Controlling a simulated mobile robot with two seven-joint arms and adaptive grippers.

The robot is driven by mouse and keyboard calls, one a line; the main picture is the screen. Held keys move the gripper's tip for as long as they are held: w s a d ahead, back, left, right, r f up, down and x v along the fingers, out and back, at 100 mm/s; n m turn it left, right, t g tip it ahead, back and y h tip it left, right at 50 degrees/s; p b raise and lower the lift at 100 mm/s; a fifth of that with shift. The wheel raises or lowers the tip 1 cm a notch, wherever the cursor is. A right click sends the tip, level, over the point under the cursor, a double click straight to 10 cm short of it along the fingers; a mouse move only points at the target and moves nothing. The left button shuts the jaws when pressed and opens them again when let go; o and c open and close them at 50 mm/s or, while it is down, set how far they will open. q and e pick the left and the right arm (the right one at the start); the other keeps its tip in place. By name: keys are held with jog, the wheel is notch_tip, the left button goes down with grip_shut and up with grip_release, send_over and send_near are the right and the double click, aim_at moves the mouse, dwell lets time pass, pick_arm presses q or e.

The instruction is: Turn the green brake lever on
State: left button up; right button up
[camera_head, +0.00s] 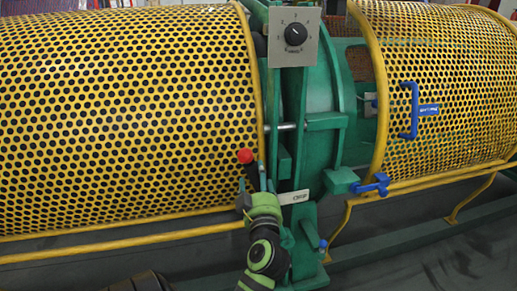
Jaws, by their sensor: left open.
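A lever with a red ball knob (246,156) and a dark stem stands in front of the green machine frame (319,110), left of a small white label plate (294,197). My left gripper (253,188) is at the lower part of this stem, with its arm coming up from the bottom. It is open. The lower end of the lever is hidden behind the gripper, and I cannot tell whether the fingers touch the stem. The lever's green part is not clear to see. My right gripper is not in view.
Yellow perforated guards stand on the left (120,115) and right (450,90). A grey dial panel (293,37) is at the top of the frame. A blue handle (409,110) and a blue latch (371,185) are on the right guard. Yellow rails run below the guards.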

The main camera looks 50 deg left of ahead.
pick_arm(q)
notch_tip(320, 180, up, 10)
dwell(0.5)
jog(key=shift+d+f, duration=0.1)
dwell(0.4)
